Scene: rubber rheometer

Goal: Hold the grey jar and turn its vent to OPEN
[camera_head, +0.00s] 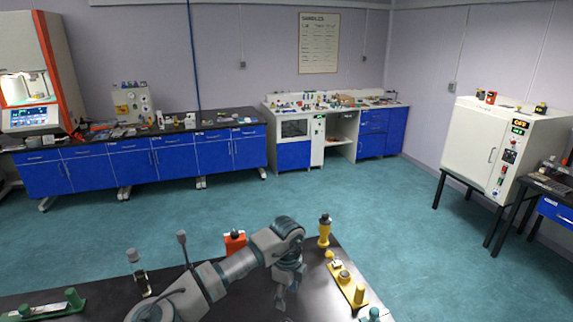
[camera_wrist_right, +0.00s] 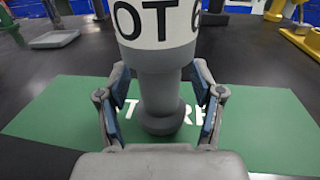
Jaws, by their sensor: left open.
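The top of the body is cut off, and no vent marking shows. In the head view my left gripper (camera_head: 281,301) is open, pointing down over the dark table, apart from the objects there.
On the dark table (camera_head: 330,300) stand an orange block (camera_head: 235,243), a yellow bottle-like thing (camera_head: 325,231), a yellow fixture (camera_head: 346,284), a grey-topped stand (camera_head: 137,272) and a green fixture (camera_head: 55,307). Blue cabinets (camera_head: 130,170) line the back wall, beyond open floor.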

